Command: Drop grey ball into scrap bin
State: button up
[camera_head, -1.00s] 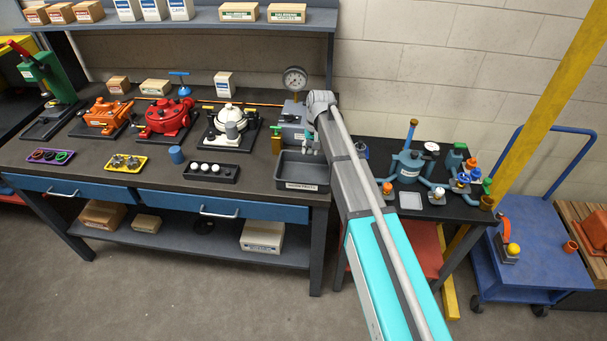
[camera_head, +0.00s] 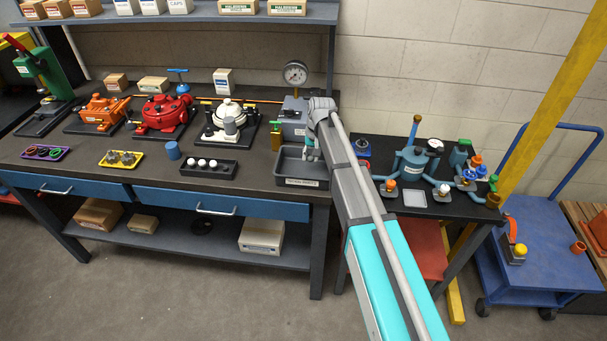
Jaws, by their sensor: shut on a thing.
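My gripper (camera_head: 311,153) is small and partly hidden behind my own arm. It is shut and points down at the right part of an open grey bin (camera_head: 301,183) on the right end of the workbench. The bin has a white label on its front that is too small to read; I cannot tell if it is the scrap bin. The grey ball is too small and too covered to make out between the fingers. A black tray (camera_head: 229,172) left of the bin holds several balls, some of them white.
A blue cup (camera_head: 172,151) and a yellow tray (camera_head: 123,159) stand left of the black tray. A pressure gauge (camera_head: 295,74) rises behind the bin. Pump assemblies line the back of the bench. A second table (camera_head: 413,198) with a blue-grey valve body stands to the right.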

jog(key=shift+f, duration=0.35)
jog(key=o, duration=1)
jog(key=shift+c, duration=0.2)
